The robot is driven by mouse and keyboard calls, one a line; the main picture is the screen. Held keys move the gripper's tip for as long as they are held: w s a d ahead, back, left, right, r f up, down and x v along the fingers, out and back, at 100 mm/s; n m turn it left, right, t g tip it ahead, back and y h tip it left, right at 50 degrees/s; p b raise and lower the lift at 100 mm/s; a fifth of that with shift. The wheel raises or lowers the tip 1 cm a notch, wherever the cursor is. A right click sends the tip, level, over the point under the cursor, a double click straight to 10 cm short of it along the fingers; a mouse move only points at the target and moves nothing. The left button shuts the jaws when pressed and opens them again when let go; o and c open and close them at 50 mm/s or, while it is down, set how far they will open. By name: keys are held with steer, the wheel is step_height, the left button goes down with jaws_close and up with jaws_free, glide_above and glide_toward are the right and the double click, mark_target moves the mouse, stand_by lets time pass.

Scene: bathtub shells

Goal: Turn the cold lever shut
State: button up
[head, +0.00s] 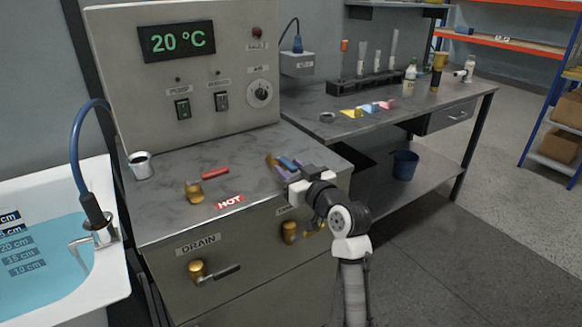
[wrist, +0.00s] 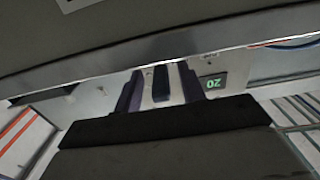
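The cold lever (head: 287,163) is a blue handle on a brass valve, on the right part of the grey marbled counter. My gripper (head: 293,170) is at this lever, its purple fingers on either side of the blue handle. In the wrist view my gripper (wrist: 158,90) shows two purple fingers spread apart, with a dark blue bar, apparently the lever (wrist: 161,84), between them and pale gaps beside it. The gripper looks open; contact cannot be told. Part of the lever is hidden by the fingers.
A red lever (head: 214,173) on a brass valve stands to the left, by the HOT label (head: 229,202). A metal cup (head: 140,166) stands at the counter's left. The drain lever (head: 216,272) is on the front panel. A control panel (head: 190,75) rises behind.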

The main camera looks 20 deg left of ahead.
jaws_close()
stand_by(0.3)
